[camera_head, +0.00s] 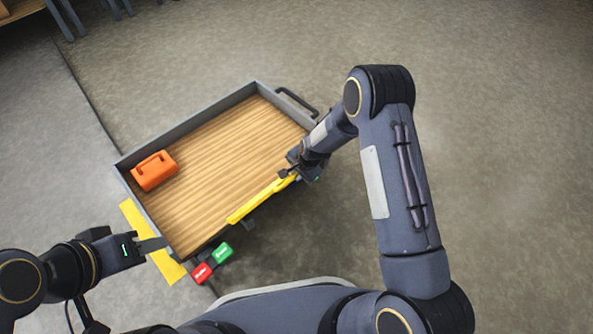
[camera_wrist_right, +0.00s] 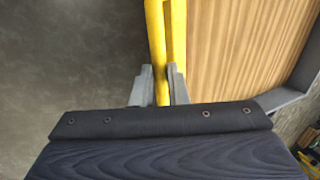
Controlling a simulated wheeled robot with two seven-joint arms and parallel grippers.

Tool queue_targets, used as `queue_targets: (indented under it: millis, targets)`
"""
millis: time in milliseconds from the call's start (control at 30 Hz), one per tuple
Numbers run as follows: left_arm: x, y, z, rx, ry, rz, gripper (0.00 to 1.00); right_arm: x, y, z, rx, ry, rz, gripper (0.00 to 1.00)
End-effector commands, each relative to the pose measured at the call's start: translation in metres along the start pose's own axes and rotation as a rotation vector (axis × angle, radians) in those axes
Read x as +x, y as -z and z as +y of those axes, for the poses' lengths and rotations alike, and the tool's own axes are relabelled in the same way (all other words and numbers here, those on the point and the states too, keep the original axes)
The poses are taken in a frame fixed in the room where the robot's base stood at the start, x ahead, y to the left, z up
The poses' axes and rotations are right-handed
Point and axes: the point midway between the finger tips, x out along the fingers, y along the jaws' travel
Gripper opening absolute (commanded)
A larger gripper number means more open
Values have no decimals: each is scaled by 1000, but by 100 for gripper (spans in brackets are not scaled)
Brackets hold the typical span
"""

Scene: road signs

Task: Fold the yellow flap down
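A long narrow yellow piece (camera_head: 250,206) runs along the near right side of the wood-floored cart (camera_head: 190,121); it looks like a flap seen nearly edge-on. My right gripper (camera_head: 297,174) is at its right end. In the right wrist view, the grey fingers (camera_wrist_right: 160,88) are closed on the yellow strip (camera_wrist_right: 157,40), one on each side. A second, flat yellow panel (camera_head: 133,217) shows outside the cart's left end; I cannot tell if it is attached. My left gripper (camera_head: 152,244) is over this panel, and its finger opening is not clear.
An orange toolbox-like object (camera_head: 154,170) sits inside the cart at its left. A red block (camera_head: 202,273) and a green block (camera_head: 223,253) are at the cart's near corner. A dark handle (camera_head: 297,101) is on the far right side. The floor to the right is clear.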

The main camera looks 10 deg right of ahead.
Motion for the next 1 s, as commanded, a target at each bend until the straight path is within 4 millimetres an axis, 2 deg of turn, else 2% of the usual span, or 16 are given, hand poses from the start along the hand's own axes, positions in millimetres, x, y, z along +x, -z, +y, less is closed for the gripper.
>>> queue_targets:
  millis: [200,533,800,1000]
  targets:
    - [8,-4,-4,0,0,0,36,12,0,30,-1,-5,-2,0]
    - [30,-15,-14,0,0,0,36,30,0,61,2,11,-4,0]
    - [43,-21,-20,0,0,0,36,39,0,75,2,99,-6,0]
    - [45,-22,-20,0,0,0,36,40,-1,78,0,118,-8,0]
